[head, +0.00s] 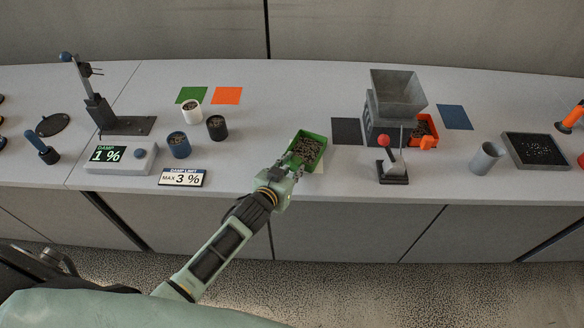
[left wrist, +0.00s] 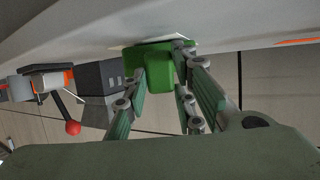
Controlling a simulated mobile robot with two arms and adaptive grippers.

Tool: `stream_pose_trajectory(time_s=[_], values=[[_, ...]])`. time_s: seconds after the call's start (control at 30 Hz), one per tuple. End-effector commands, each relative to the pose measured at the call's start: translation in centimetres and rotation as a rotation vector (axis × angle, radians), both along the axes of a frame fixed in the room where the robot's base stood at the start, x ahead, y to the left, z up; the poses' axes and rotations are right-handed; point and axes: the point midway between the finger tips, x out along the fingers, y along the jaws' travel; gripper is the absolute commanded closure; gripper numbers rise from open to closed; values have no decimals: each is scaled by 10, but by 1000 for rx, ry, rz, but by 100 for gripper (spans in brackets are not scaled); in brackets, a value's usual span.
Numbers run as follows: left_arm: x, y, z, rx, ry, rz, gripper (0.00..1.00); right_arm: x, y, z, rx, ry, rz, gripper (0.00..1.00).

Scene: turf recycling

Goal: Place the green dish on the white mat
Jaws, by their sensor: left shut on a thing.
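The green dish (head: 309,147) is full of dark granules and sits near the front of the counter in the head view. The white mat (head: 319,168) shows only as a small pale corner at the dish's lower right; the rest is hidden beneath the dish. My left gripper (head: 291,166) is shut on the dish's near side. In the left wrist view the fingers (left wrist: 165,85) close around the green dish's handle (left wrist: 158,70). The dish looks level and over the mat; I cannot tell whether it touches it. My right gripper is not in view.
A grey hopper machine (head: 384,110) stands to the right, with an orange dish (head: 425,130) beside it and a red-knobbed lever (head: 389,165) in front. A black mat (head: 347,131) lies right of the green dish. Several cups, including a black one (head: 216,127), stand left.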

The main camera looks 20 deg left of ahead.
Motion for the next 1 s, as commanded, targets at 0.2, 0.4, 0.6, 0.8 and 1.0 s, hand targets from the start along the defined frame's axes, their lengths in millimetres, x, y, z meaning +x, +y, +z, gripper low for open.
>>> stream_pose_trajectory(time_s=[0.2,0.4,0.6,0.8,1.0], values=[[0,0,0,0,-1,0,100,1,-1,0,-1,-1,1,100],[0,0,-3,0,-1,0,100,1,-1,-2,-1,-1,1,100],[0,0,-5,-1,0,0,73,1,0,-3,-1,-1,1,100],[0,0,-5,0,0,0,55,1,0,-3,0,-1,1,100],[0,0,-5,0,0,0,54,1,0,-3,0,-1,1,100]])
